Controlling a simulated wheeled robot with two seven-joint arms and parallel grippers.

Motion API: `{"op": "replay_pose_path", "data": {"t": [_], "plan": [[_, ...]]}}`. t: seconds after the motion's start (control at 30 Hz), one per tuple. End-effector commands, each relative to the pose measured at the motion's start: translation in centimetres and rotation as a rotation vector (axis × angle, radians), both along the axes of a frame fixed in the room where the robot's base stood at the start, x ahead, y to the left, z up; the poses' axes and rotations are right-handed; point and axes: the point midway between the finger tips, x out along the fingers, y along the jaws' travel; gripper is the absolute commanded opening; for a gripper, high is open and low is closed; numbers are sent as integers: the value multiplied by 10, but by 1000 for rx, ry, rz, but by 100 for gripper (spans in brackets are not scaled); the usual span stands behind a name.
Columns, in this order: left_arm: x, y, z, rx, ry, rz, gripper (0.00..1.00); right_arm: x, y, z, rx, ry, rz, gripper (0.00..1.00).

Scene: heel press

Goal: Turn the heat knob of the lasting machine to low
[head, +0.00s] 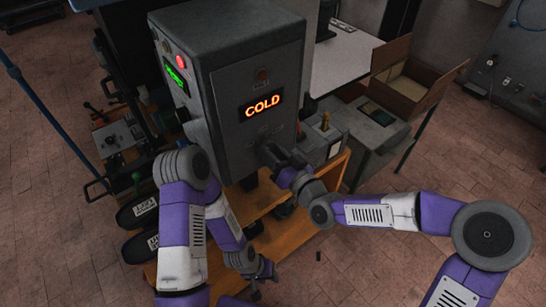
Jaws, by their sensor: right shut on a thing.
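The lasting machine (250,60) is a grey box with an orange "COLD" display (262,106) on its front face. My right gripper (268,156) is at the lower part of that face, below the display, shut on the heat knob. The gripper covers the knob, so its pointer and marks cannot be read. My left gripper (264,272) hangs low in front of the orange wooden bench, away from the machine's face. Its fingers are small and dark, and their opening is unclear.
The machine's left face has a green display (175,76) and a red light (180,61). An open cardboard box (415,80) stands at the right. Black shoes with labels (138,212) are at the lower left. The orange bench (300,232) is below. Brick floor is clear at the right.

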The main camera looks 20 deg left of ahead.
Motion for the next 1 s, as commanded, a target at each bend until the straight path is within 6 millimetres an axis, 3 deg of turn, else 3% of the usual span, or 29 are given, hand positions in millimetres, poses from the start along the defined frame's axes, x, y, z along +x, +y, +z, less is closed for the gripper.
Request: {"op": "replay_pose_path", "data": {"t": [0.4, 1.0], "plan": [[0, 0, -28, 0, 0, 0, 39, -1, 0, -1, 233, 299, -1, 10], [0, 0, -39, 0, 0, 0, 39, -1, 1, 2, 391, 499, -1, 10]]}}
